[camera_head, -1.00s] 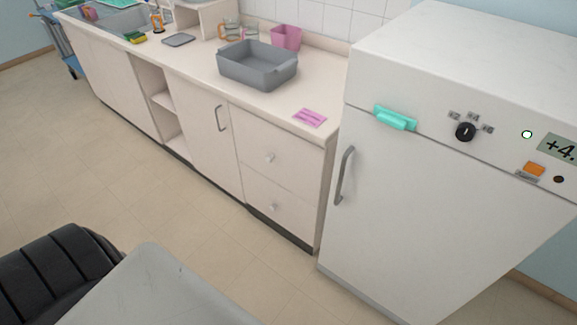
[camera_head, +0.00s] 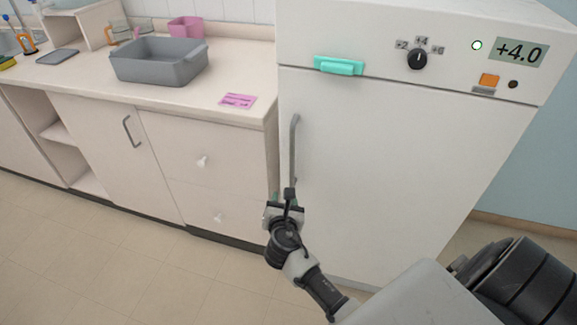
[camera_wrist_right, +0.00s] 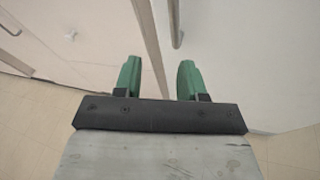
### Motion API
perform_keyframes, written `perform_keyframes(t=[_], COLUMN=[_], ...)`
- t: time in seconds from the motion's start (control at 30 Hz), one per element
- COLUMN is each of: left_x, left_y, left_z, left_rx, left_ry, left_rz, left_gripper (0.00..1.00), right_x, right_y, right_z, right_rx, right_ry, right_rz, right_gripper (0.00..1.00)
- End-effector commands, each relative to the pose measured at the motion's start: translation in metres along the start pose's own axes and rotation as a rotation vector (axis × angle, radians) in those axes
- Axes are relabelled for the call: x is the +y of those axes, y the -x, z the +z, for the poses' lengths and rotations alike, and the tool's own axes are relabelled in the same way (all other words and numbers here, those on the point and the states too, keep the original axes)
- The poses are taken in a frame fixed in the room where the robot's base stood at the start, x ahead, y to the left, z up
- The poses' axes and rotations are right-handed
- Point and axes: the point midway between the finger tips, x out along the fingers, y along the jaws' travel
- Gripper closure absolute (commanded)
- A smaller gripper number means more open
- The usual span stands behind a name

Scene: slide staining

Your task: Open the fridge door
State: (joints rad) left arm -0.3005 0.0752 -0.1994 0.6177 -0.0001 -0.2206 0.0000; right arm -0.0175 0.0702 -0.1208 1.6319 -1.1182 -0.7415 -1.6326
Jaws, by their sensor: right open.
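The white fridge (camera_head: 400,150) stands at the right of the counter with its door shut. Its grey vertical bar handle (camera_head: 294,150) is on the door's left side. My right gripper (camera_head: 284,200) is in front of the handle's lower end in the head view. In the right wrist view, my right gripper's green fingers (camera_wrist_right: 158,80) are apart with nothing between them. The handle's lower end (camera_wrist_right: 176,30) shows ahead of and between the fingertips, near the right one; touching cannot be told. My left gripper is not in view.
A counter (camera_head: 60,78) with drawers and cupboards adjoins the fridge's left side. It bears a grey tub (camera_head: 158,70), a pink container (camera_head: 186,27) and a pink note (camera_head: 237,101). A teal piece (camera_head: 338,66) and a dial (camera_head: 417,59) are on the fridge's top panel. The floor in front is clear.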

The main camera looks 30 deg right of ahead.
Motion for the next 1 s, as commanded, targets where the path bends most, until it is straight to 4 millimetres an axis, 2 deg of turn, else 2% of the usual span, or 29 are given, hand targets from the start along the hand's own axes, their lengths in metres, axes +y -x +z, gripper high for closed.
perform_keyframes(t=[0.03,0.1,0.23,0.37,0.8,1.0], left_x=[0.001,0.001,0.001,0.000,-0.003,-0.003], left_y=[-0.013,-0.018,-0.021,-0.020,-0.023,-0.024], left_z=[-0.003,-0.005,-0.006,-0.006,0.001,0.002], left_rx=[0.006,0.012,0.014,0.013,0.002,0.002], left_ry=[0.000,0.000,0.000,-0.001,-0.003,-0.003], left_rz=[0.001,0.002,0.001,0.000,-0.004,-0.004], left_gripper=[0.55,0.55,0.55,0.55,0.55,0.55], right_x=[0.003,0.007,0.008,0.009,0.006,0.005], right_y=[-0.002,0.001,0.003,-0.008,-0.083,-0.098], right_z=[0.019,0.046,0.073,0.082,0.100,0.103], right_rx=[-0.077,-0.158,-0.232,-0.246,-0.242,-0.240], right_ry=[0.065,0.148,0.228,0.244,0.241,0.240], right_rz=[-0.008,-0.030,-0.061,-0.068,-0.065,-0.065], right_gripper=[0.59,0.59,0.59,0.59,0.59,0.59])
